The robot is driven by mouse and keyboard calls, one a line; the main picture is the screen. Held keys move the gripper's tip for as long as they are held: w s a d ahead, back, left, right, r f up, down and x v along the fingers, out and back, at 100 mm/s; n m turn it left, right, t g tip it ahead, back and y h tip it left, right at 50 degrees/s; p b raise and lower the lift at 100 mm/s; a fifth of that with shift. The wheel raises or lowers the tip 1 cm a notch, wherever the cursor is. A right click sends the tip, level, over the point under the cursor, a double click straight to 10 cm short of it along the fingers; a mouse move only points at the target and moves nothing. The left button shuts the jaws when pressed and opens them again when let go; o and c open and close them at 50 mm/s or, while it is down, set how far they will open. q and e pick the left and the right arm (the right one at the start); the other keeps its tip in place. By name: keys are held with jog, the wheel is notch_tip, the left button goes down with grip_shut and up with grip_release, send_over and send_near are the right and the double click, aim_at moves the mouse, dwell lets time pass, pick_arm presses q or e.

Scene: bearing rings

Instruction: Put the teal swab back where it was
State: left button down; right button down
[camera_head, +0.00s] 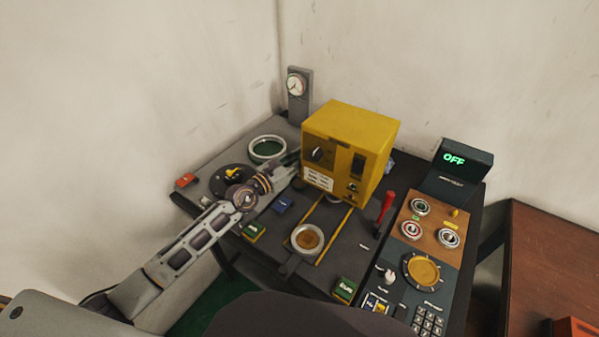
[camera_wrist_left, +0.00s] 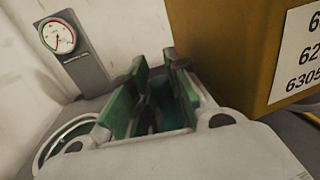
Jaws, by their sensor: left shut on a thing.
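My left arm reaches in from the left in the head view. My left gripper (camera_head: 292,158) is beside the left side of the yellow box, near the green-floored ring dish (camera_head: 267,149). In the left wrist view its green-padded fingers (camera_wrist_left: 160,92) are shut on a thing. A dark teal patch (camera_wrist_left: 172,116) shows between the fingers, and I take it for the teal swab. Most of it is hidden by the fingers, so its shape and tilt are unclear. My right gripper is not in view.
The yellow box (camera_head: 345,148) stands close to the gripper's right. A grey gauge post (camera_head: 299,96) stands behind. A silver cup (camera_head: 307,239), a red lever (camera_head: 385,206) and a control panel (camera_head: 425,240) with an OFF display (camera_head: 455,158) are to the right.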

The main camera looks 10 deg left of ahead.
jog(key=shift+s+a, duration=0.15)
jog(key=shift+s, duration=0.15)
